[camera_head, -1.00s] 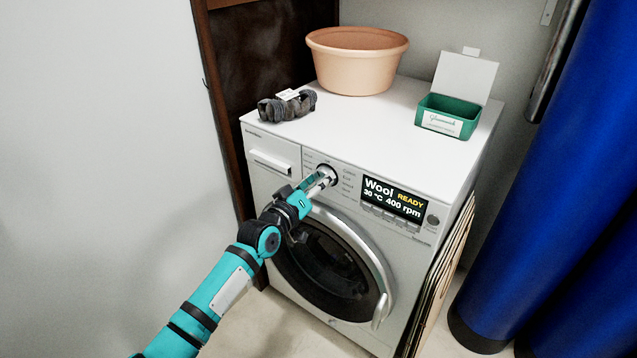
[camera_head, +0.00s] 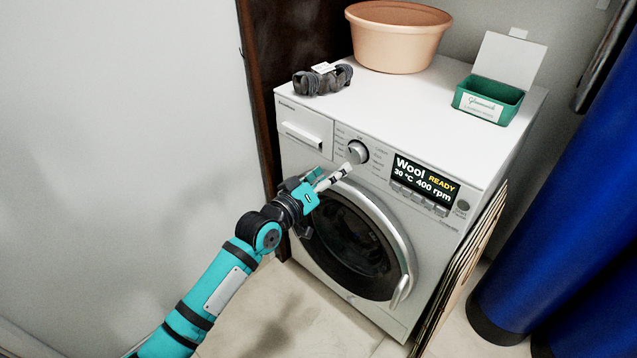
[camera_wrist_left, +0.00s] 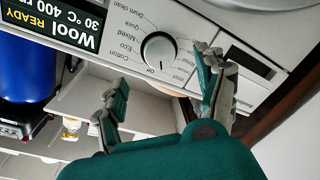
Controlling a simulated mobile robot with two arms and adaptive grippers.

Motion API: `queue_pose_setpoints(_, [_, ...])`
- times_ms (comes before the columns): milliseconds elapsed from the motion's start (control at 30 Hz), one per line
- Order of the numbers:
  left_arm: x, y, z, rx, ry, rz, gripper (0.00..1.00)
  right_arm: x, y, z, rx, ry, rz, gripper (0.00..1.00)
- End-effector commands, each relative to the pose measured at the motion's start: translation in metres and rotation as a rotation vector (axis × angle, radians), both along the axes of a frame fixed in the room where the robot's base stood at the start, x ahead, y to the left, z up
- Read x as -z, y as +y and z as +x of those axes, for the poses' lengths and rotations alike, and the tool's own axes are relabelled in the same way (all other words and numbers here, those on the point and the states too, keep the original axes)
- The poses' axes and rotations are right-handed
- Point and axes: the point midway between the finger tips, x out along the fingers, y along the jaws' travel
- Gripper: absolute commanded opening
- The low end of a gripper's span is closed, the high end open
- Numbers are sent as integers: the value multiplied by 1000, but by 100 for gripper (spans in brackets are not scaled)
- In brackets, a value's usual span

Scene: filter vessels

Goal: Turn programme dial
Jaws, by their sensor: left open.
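The programme dial (camera_head: 357,152) is a round silver knob on the front panel of the white washing machine (camera_head: 440,122). It also shows in the left wrist view (camera_wrist_left: 159,48), with programme names printed around it. The display (camera_head: 424,182) reads "Wool READY 30 °C 400 rpm". My left gripper (camera_head: 346,172) is just below and left of the dial in the head view. In the left wrist view its fingers (camera_wrist_left: 160,90) are spread apart with nothing between them, and the dial is clear beyond them, apart from the fingertips. My right gripper is in neither view.
On the machine top stand a peach basin (camera_head: 398,45), a dark grey bundle (camera_head: 322,80) with a label and a green box (camera_head: 487,100) with its lid up. Below is the round door (camera_head: 350,240). A blue column (camera_head: 560,200) stands at the right.

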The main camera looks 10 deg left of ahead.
Motion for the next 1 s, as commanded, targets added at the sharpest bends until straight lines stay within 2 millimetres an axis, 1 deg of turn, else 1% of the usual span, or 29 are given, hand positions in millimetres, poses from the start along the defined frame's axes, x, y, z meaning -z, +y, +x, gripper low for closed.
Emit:
queue_pose_setpoints(33, [1,6,-10,0,2,0,72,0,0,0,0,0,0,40])
queue_pose_setpoints(100, [0,12,-20,1,1,0,72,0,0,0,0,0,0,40])
queue_pose_setpoints(200, [0,19,-30,-1,1,0,72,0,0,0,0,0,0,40])
queue_pose_setpoints(300, [-1,23,-36,1,1,0,72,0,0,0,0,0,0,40])
queue_pose_setpoints(433, [-2,24,-38,0,1,-1,72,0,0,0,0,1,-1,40])
queue_pose_setpoints(833, [0,24,-38,-1,2,0,72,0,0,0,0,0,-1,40])
queue_pose_setpoints(867, [2,25,-38,-3,6,5,72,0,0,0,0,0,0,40])
queue_pose_setpoints(933, [17,27,-40,-11,27,28,72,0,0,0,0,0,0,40])
queue_pose_setpoints(967, [27,30,-41,-18,42,46,72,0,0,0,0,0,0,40])
queue_pose_setpoints(1000, [45,33,-44,-27,67,77,72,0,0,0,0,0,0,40])
